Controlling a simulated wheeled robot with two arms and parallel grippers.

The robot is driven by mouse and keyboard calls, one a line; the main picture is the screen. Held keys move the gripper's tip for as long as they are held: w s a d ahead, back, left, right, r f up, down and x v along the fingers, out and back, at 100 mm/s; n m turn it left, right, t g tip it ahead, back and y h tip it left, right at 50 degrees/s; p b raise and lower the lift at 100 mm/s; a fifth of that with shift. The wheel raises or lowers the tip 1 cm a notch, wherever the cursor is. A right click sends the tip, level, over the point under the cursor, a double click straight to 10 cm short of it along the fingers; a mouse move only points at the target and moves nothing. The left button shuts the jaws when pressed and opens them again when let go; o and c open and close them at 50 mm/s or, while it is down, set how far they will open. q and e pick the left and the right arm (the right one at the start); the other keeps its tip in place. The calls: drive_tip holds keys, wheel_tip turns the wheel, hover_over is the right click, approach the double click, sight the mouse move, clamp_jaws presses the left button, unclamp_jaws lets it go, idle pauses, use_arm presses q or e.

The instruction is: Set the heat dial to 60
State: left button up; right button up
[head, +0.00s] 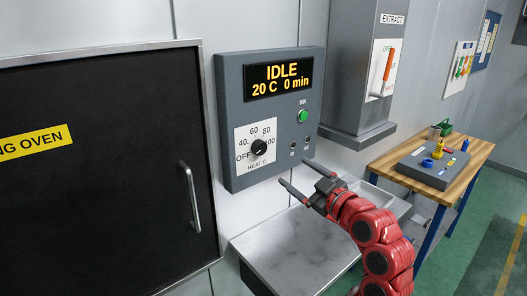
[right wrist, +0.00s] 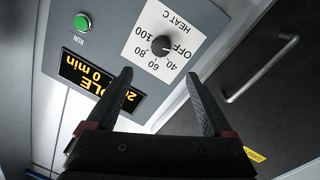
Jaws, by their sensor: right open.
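The heat dial (head: 258,147) is a black round knob on a white plate (head: 248,167) marked OFF, 40, 60, 80, 100 and HEAT C. It also shows in the right wrist view (right wrist: 160,45), upside down, beyond the fingertips. Its pointer appears to face the OFF side. The display (head: 278,76) reads IDLE, 20 C, 0 min. My right gripper (head: 295,172) is open and empty, below and to the right of the dial, not touching it. In the right wrist view, its two fingers (right wrist: 158,75) are spread wide. My left gripper is out of view.
A green RUN button (head: 303,116) is on the grey panel (head: 230,110). A dark oven door (head: 100,190) with a handle (head: 190,198) stands left. A grey bench (head: 290,245) lies below. An orange extract lever (head: 388,65) and a wooden table (head: 474,155) are at right.

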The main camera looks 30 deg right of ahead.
sight(262, 150)
drive_tip(key=w+p, duration=0.5)
drive_tip(key=w, duration=0.9)
drive_tip(key=shift+p, duration=0.3)
drive_tip(key=shift+w+d+f, duration=0.1)
drive_tip(key=shift+w, duration=0.35)
clamp_jaws()
